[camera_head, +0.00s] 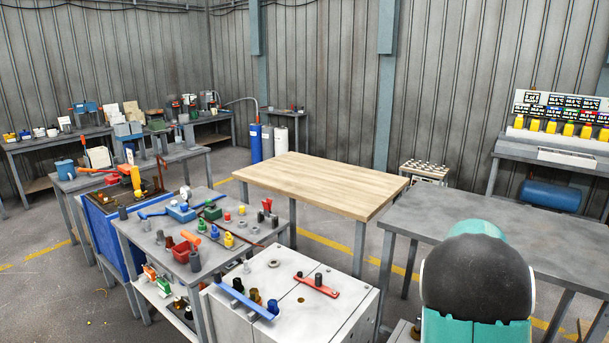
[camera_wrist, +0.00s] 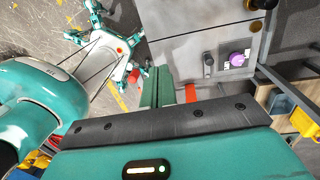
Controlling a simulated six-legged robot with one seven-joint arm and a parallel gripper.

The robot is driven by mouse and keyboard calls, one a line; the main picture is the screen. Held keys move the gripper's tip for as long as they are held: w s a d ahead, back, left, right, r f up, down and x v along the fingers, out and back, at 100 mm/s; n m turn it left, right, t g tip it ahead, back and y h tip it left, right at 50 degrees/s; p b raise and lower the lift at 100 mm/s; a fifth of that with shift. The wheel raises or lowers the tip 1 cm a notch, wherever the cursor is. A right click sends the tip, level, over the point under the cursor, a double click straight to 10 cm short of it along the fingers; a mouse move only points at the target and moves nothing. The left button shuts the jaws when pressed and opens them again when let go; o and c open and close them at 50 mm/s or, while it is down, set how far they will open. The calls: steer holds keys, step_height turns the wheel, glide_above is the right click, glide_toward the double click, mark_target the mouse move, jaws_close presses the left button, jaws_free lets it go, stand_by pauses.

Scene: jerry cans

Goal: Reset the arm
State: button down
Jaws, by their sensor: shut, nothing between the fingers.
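My arm shows at the lower right of the head view as a rounded black and teal link, raised in front of the grey table. My gripper (camera_wrist: 157,76) shows in the wrist view as teal fingers beyond a black strip. The fingers are shut, with nothing between them. Part of my teal arm fills the left of the wrist view, and my legged body shows at its top. The gripper itself cannot be made out in the head view.
A bare wooden table (camera_head: 318,183) stands mid-room. A grey table (camera_head: 470,225) is at right, near my arm. A white cabinet (camera_head: 290,295) and a cluttered workbench (camera_head: 160,233) stand in front and at left. Blue and white cylinders (camera_head: 255,143) stand by the back wall.

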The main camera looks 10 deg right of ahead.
steer(key=s+a+r+n+t, duration=0.35)
steer(key=a+r+n, duration=0.9)
steer(key=a, duration=0.45)
steer(key=s+a+r+n+t+h, duration=0.1)
steer(key=s+a+r+n+t, duration=0.1)
steer(key=s+a+n, duration=1.1)
steer(key=shift+s+a+r+n+t, duration=0.2)
steer(key=shift+r+n+t, duration=0.15)
steer(key=shift+r+n, duration=0.7)
steer(key=shift+f, duration=0.25)
